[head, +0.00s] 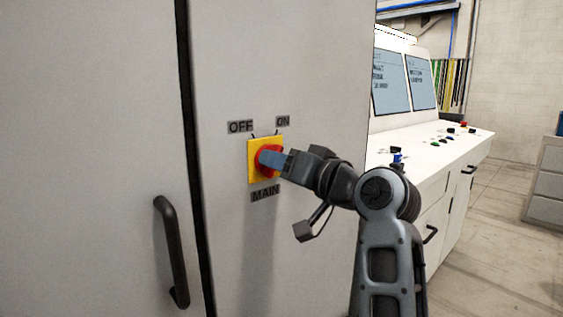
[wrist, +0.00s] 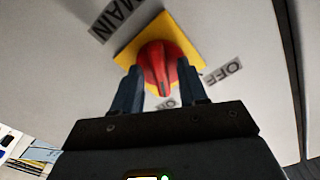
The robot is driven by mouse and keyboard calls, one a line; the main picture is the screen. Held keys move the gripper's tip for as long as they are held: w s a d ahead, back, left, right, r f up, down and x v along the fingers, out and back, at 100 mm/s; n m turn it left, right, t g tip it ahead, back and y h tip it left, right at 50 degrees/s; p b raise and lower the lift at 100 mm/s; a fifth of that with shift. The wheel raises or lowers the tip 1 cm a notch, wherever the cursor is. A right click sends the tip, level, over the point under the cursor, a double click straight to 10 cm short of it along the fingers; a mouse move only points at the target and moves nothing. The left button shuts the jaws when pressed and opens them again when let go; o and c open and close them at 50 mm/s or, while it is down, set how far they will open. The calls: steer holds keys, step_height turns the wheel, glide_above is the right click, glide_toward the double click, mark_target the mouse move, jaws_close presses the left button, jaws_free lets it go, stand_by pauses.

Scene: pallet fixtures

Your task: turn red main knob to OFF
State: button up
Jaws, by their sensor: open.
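The red main knob (head: 268,149) sits on a yellow square plate (head: 252,174) on the grey cabinet door. In the head view my gripper (head: 270,159) covers part of it. In the wrist view the knob (wrist: 165,58) lies between the two blue fingers of my open gripper (wrist: 159,78), one on each side; I cannot tell whether they touch it. The knob's dark mark points down in that view, towards the partly hidden ON label (wrist: 167,103). The OFF label (head: 240,126) is at the plate's upper left and the ON label (head: 282,121) at its upper right.
The MAIN label (head: 265,193) is below the plate. A black door handle (head: 171,252) stands out at the lower left, beyond a dark door gap. A white control desk (head: 430,150) with screens and buttons stands to the right. Open floor (head: 495,240) lies beyond it.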

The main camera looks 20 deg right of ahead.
steer(key=shift+c, duration=0.3)
jaws_close()
steer(key=shift+n, duration=0.4)
steer(key=n+b, duration=0.5)
steer(key=n, duration=0.6)
stand_by(0.6)
